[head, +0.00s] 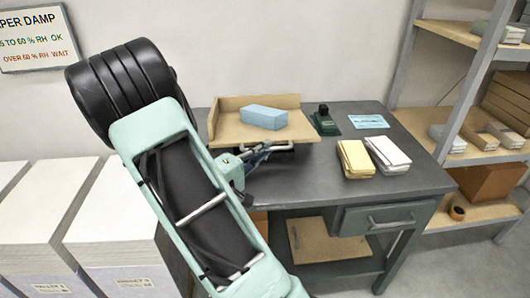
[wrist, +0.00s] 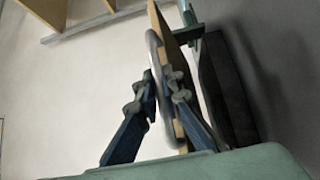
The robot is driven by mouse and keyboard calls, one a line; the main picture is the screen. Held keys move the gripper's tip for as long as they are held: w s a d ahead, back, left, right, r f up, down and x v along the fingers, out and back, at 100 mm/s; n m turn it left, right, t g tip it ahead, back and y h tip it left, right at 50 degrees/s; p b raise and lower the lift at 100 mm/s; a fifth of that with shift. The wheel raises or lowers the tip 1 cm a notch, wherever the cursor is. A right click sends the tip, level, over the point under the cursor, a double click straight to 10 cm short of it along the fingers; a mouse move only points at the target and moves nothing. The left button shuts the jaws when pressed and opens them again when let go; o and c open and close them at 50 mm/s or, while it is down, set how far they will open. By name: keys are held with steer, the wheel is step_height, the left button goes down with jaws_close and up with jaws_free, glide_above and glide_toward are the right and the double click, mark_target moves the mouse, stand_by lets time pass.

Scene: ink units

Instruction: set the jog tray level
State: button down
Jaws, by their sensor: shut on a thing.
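The jog tray (head: 228,130) is a tan board tray with raised walls at its back and left, on the grey bench. A light blue block (head: 264,118) lies in it. I cannot tell for sure whether its floor is level. A metal bar handle (head: 277,148) shows at its front edge. My gripper (head: 252,158) is at that front edge, partly hidden by my arm in the head view. In the wrist view, my gripper (wrist: 158,88) has its fingers on either side of the curved metal handle (wrist: 154,48) and is shut on it, beside the tray's tan board (wrist: 169,50).
A small dark green device (head: 325,122), a blue card (head: 368,121), a yellow paper stack (head: 355,159) and a white paper stack (head: 387,154) stand right of the tray. The bench's (head: 290,188) front is mostly clear. Loaded shelves (head: 465,150) stand at the right.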

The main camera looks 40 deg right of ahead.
step_height(320, 180, down, 2)
steer(key=shift+s+a+b, duration=0.1)
steer(key=shift+b, duration=0.95)
steer(key=f+b, duration=0.2)
steer(key=shift+s+a+m+h+b, duration=0.1)
steer(key=shift+s+m+h+b, duration=0.1)
steer(key=shift+m+h+b, duration=0.1)
steer(key=c, duration=2.2)
jaws_free()
steer(key=shift+o, duration=0.6)
steer(key=shift+r, duration=0.1)
steer(key=v, duration=1.2)
steer(key=shift+s, duration=0.1)
